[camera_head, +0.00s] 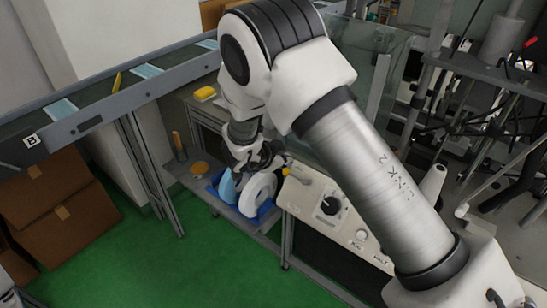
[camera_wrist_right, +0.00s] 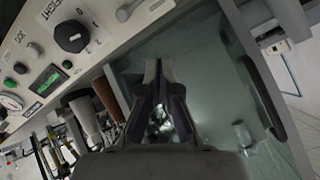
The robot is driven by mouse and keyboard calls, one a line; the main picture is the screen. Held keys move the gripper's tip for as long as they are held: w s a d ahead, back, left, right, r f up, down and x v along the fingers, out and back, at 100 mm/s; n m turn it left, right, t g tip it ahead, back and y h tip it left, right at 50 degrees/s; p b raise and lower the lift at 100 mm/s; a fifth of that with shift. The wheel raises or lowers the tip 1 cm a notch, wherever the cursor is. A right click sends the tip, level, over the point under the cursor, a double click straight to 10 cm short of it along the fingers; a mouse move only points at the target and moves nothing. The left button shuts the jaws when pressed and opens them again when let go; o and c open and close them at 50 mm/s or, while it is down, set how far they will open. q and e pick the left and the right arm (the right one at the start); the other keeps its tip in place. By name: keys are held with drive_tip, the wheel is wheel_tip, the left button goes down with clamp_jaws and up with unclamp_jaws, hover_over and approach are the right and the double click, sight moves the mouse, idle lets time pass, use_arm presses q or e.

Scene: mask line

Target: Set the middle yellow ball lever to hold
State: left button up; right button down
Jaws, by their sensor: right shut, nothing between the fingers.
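My right gripper (camera_head: 258,163) hangs from my arm just left of the pale control panel (camera_head: 308,222) in the head view. In the wrist view its fingers (camera_wrist_right: 160,85) are together and empty, over a dark glassy area beside the panel (camera_wrist_right: 25,50). A small yellow spot (camera_head: 286,171) shows at the panel's far left corner, close to the gripper; I cannot tell whether it is a ball lever. A grey handle (camera_wrist_right: 130,11) sits at the panel's edge in the wrist view. No middle yellow ball lever can be made out. My left gripper is not in view.
The panel bears a black knob (camera_head: 330,205), which also shows in the wrist view (camera_wrist_right: 72,37), and a green display (camera_wrist_right: 48,80). A blue tray (camera_head: 266,212) with white and blue rolls lies below the gripper. A conveyor (camera_head: 100,108) carries masks. Green floor is clear at front left.

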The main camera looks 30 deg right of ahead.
drive_tip(key=w+d+f+p, duration=0.1)
drive_tip(key=f, duration=0.2)
drive_tip(key=w+d+f, duration=0.2)
drive_tip(key=f, duration=0.1)
drive_tip(key=w+d+f+p, duration=0.1)
drive_tip(key=d+f, duration=0.1)
drive_tip(key=f, duration=0.1)
drive_tip(key=shift+w+f+p, duration=0.2)
drive_tip(key=shift+w+p, duration=0.15)
drive_tip(key=shift+w+a+f, duration=0.1)
drive_tip(key=shift+a+f, duration=0.1)
drive_tip(key=shift+d, duration=0.1)
